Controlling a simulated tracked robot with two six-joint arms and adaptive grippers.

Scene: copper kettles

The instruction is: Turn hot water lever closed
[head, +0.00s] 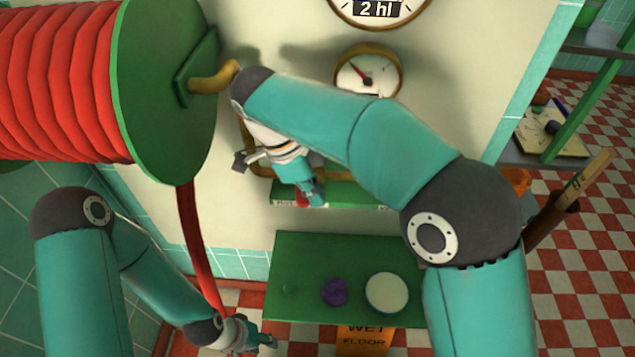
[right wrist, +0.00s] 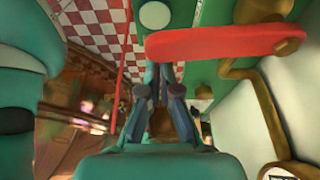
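A red lever (right wrist: 225,43) lies across the upper right of the right wrist view, joined at its right end to a brass fitting (right wrist: 288,40). In the head view only a small red part of it (head: 302,200) shows, by a green shelf strip (head: 345,194) with small lettering. My right gripper (head: 316,196) points down right beside that red part. In the right wrist view its fingers (right wrist: 160,70) come together, with nothing seen between them, and their tips pass behind the lever's left end. Contact cannot be told. My left gripper (head: 266,341) hangs low at the left, away from the lever; its finger gap is unclear.
A green table (head: 300,255) below holds a purple disc (head: 334,291) and a pale round disc (head: 387,292). A red hose reel (head: 60,85) with a hanging hose (head: 198,240) is at left. A gauge (head: 368,73) is on the wall.

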